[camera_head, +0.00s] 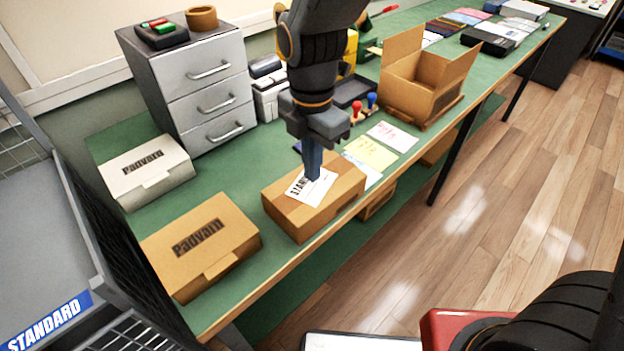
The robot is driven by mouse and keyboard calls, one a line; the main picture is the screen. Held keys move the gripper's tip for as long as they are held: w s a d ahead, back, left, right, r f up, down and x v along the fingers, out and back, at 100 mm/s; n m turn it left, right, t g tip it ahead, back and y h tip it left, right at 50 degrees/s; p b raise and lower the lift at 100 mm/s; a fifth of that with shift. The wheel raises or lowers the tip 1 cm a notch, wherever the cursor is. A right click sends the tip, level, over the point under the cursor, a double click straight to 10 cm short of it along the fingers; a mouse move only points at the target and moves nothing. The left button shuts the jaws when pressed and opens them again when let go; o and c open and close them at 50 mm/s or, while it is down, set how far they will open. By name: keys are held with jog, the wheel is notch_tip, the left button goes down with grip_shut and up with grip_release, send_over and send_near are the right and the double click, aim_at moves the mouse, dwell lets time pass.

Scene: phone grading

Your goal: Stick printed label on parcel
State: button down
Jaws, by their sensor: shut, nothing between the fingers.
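The parcel (327,213) is a closed brown cardboard box near the front edge of the green table. A white printed label (319,190) with dark lettering lies on its top face. My gripper (312,176) points straight down over the parcel, its fingers closed together with nothing between them. The fingertips are at the label and appear to touch it, though exact contact cannot be told. The fingers hide part of the label's middle.
A brown Padvarn box (215,262) and a white one (135,178) stand to the left. A grey drawer cabinet (206,95) is behind. Papers (372,153), stamps (357,110) and an open carton (417,85) lie to the right. A STANDARD cart (42,235) is at far left.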

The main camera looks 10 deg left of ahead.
notch_tip(320, 180, up, 5)
jog(key=p, duration=0.4)
jog(key=shift+r, duration=0.15)
dwell(0.4)
jog(key=d+m, duration=0.5)
jog(key=w+d+m, duration=0.1)
jog(key=d+m, duration=0.2)
jog(key=shift+f+b, duration=0.35)
jog(key=s+d+f+m, duration=0.1)
jog(key=d+m, duration=0.7)
jog(key=m, duration=0.2)
jog(key=s+d+f+m+t+b, duration=0.1)
jog(key=s+d+m, duration=0.1)
jog(key=d+m, duration=0.6)
jog(key=shift+s+m, duration=0.25)
jog(key=shift+m, duration=0.65)
